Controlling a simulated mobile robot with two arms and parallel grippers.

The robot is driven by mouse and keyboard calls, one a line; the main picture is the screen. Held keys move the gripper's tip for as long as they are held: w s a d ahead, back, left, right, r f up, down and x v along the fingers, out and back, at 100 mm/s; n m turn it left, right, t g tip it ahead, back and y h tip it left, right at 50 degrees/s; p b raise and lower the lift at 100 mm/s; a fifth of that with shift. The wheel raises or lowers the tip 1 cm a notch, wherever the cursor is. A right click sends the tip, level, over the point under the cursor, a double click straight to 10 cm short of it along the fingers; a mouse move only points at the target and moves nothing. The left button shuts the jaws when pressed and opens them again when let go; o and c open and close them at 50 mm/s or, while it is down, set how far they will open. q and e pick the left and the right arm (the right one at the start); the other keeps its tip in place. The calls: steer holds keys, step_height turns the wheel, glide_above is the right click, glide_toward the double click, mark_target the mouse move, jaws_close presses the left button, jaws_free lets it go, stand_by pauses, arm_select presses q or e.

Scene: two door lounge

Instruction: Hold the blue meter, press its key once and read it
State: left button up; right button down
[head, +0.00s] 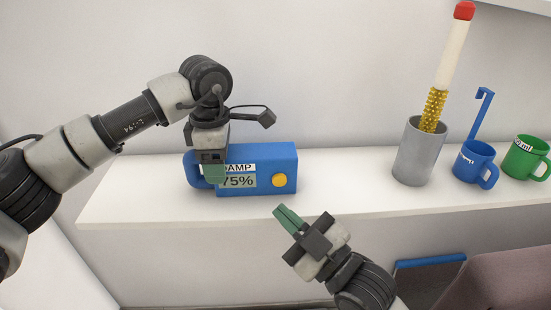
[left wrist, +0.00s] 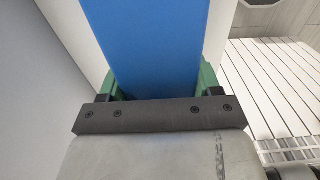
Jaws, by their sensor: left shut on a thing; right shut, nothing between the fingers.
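The blue meter (head: 262,158) stands on the white shelf, with a label ending in "AMP", a display reading 75% and a round yellow key (head: 279,180) on its front. My left gripper (head: 214,172) is shut on the blue meter near its left end and hides part of the label. In the left wrist view the blue meter (left wrist: 150,40) lies between the green fingers. My right gripper (head: 281,211) is shut and empty, below the yellow key in the picture and apart from it.
On the white shelf (head: 340,170) to the right stand a grey cup (head: 415,158) holding a red-topped brush-like thing (head: 450,65), a blue mug (head: 472,164) and a green mug (head: 522,158). The shelf between the meter and the grey cup is clear. A mauve seat (head: 500,285) is at the lower right.

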arm_select(q)
steer(key=shift+f, duration=0.1)
stand_by(0.3)
steer(key=o, duration=0.9)
steer(key=shift+o, duration=0.2)
